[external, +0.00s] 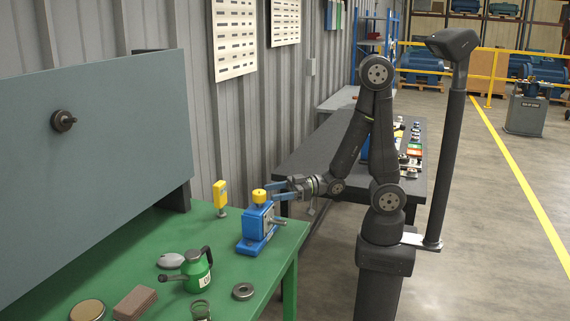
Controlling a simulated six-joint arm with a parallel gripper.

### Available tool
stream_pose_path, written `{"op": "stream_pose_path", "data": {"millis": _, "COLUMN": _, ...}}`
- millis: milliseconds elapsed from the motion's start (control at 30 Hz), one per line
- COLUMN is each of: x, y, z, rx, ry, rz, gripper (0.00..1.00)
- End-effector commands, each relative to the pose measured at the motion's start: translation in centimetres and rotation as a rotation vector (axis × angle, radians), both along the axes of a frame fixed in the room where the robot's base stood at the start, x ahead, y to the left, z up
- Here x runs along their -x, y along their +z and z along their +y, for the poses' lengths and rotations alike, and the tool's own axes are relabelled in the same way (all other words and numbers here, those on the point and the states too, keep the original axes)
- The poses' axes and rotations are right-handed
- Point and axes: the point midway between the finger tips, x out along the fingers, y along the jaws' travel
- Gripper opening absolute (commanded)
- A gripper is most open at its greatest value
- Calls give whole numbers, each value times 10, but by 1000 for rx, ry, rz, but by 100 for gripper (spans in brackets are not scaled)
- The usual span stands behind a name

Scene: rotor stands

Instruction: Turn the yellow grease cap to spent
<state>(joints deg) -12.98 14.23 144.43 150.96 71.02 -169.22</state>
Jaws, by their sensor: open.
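The yellow grease cap (259,196) sits on top of a blue rotor stand (258,223) near the right end of the green table. A metal shaft (277,222) sticks out of the stand's right side. My gripper (272,191) is open, with its blue fingers reaching left from the wrist at about the height of the cap. The fingers are close to the cap on its right. I cannot tell from this view whether they touch it or straddle it. Any marking for spent is too small to read.
The green table (225,271) also holds a yellow upright device (220,197), a green can (196,271), a metal ring (243,291), a brown block (135,302) and a round tin (87,310). A grey panel (110,150) rises behind. A dark bench (300,165) with parts stands behind my arm.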

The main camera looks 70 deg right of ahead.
Motion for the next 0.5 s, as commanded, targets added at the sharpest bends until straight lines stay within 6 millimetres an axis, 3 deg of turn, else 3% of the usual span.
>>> {"op": "stream_pose_path", "data": {"millis": 300, "x": 10, "y": 39, "z": 17, "rx": -13, "ry": 54, "rz": 65, "gripper": 63}}
{"op": "stream_pose_path", "data": {"millis": 500, "x": 0, "y": 39, "z": 32, "rx": 74, "ry": 27, "rz": 173, "gripper": 63}}
